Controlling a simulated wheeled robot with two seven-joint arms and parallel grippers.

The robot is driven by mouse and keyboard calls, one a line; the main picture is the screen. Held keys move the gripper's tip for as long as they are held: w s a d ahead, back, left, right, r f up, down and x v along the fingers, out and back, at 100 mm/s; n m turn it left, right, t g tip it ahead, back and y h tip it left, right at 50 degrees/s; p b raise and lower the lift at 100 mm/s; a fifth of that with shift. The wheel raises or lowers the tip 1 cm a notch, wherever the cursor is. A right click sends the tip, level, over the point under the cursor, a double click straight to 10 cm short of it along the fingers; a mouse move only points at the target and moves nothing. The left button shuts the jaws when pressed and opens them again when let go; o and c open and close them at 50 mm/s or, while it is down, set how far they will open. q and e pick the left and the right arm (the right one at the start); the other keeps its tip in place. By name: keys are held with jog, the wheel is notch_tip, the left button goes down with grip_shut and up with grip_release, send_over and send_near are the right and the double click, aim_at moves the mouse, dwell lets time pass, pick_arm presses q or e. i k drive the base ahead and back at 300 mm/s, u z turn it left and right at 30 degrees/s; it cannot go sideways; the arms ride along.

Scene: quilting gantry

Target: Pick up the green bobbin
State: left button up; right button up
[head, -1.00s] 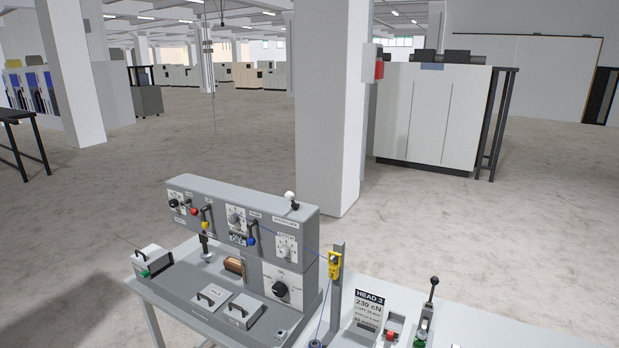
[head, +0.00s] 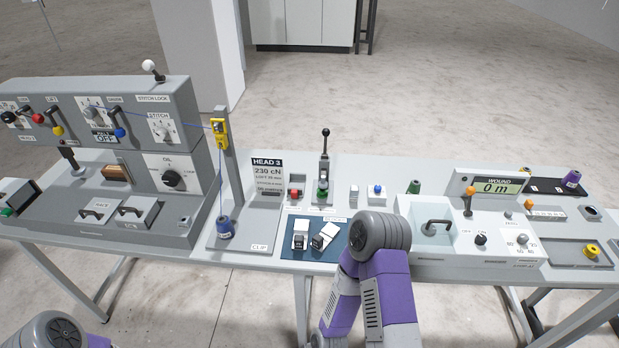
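A small green bobbin (head: 414,187) stands on the white table in the head view, behind the winder unit's left end and right of a small blue-buttoned box. Its lower part is partly hidden by the unit's edge. Another green part (head: 321,186) sits at the foot of the black-knobbed lever; I cannot tell if it is a bobbin. My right arm's bent joint rises in front of the table, nearer to me than the green bobbin. Part of my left arm shows at the bottom left. Neither gripper shows.
A winder unit (head: 459,262) with knobs and a "0 m" display (head: 495,187) fills the right. A purple spool (head: 572,178) and yellow bobbin (head: 591,251) lie farther right. A blue mat (head: 300,253) with two metal blocks and a blue-thread spool (head: 225,228) are left.

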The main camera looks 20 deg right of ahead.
aim_at(322, 195)
jog(key=k, duration=0.55)
jog(key=z, duration=0.65)
jog(key=i, duration=0.65)
jog(key=z, duration=0.1)
